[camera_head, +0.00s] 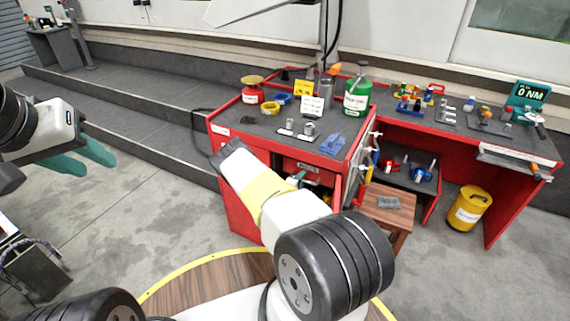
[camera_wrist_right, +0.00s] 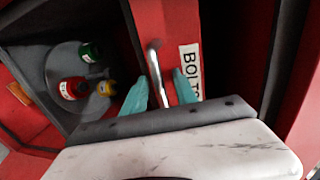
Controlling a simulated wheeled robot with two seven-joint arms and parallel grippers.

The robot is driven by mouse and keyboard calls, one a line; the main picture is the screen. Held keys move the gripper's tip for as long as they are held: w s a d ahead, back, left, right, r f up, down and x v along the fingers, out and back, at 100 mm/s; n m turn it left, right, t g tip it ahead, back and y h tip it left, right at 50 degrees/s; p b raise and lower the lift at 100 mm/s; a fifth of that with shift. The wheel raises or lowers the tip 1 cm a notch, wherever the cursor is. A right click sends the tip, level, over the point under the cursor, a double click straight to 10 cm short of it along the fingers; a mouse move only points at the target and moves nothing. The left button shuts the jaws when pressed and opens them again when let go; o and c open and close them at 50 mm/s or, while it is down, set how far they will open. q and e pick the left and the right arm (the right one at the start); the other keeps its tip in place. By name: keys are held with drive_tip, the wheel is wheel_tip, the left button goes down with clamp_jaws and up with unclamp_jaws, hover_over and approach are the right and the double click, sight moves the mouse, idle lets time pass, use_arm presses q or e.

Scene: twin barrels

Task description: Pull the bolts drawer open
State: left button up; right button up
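The bolts drawer (camera_wrist_right: 180,25) has a red front with a white "BOLTS" label (camera_wrist_right: 190,70) and a bent metal bar handle (camera_wrist_right: 154,62). My right gripper (camera_wrist_right: 160,82) is at this handle, with one teal finger on each side of the bar. The fingers stand apart, and I see no firm grip on the bar. I cannot tell whether the drawer stands a little open. My left gripper (camera_head: 90,158) is open and empty, far left of the red workbench.
An open compartment beside the drawer holds a grey round tray (camera_wrist_right: 60,62) with red, green and yellow bottles. The red workbench (camera_head: 235,130) carries a green canister (camera_head: 356,97), tape rolls and tools. A wooden stool (camera_head: 388,204) and yellow bin (camera_head: 468,208) stand to the right.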

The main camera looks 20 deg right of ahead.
drive_tip(key=shift+c, duration=0.2)
clamp_jaws()
idle(1.1)
